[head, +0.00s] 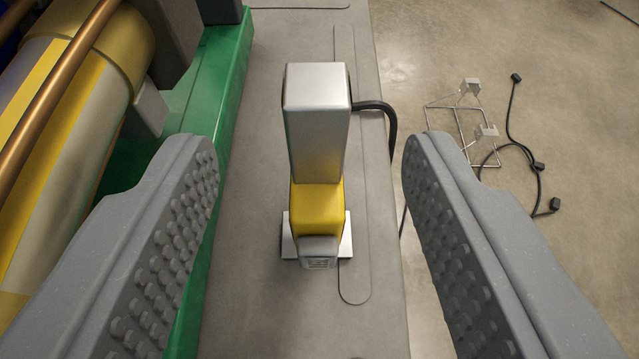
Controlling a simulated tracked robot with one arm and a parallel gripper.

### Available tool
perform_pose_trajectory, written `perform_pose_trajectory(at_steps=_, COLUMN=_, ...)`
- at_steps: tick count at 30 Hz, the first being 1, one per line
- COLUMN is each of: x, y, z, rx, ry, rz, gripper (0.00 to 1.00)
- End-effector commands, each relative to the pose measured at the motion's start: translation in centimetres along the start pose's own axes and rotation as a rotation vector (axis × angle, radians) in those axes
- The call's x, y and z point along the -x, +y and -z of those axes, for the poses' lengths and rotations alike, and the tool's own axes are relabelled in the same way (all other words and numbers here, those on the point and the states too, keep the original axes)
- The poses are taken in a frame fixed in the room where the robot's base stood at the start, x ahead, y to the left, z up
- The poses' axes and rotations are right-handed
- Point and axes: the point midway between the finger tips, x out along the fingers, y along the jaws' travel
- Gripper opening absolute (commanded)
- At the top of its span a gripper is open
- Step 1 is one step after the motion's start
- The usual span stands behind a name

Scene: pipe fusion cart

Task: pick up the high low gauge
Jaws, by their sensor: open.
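What appears to be the high low gauge (316,140) stands on the grey cart top in the middle of the view. It has a tall silver block, a yellow section below it, a small grey ribbed end at the front and a flat pale plate at its foot. My gripper (312,165) is open, with one studded grey finger on each side of it. Clear gaps show between it and both fingers, and neither touches it. Its back side is hidden.
The grey cart top (240,300) ends right of the gauge. A black cable (391,125) curves beside the gauge and over that edge. A green frame (222,85) and yellow-banded pipe (75,130) stand left. A wire stand (465,125) and black cords lie on the floor.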

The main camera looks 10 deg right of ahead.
Motion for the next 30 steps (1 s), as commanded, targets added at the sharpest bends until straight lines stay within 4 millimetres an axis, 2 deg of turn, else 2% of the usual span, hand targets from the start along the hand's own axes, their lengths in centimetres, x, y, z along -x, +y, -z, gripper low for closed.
perform_pose_trajectory(at_steps=6, x=-2.7, y=0.0, z=0.0, rx=0.001, ry=0.0, rz=0.0, gripper=0.48)
perform_pose_trajectory(at_steps=17, x=-4.1, y=0.0, z=0.2, rx=0.0, ry=0.004, rz=0.001, gripper=0.48)
perform_pose_trajectory(at_steps=30, x=-8.6, y=0.1, z=0.1, rx=0.001, ry=0.001, rz=0.002, gripper=0.48)
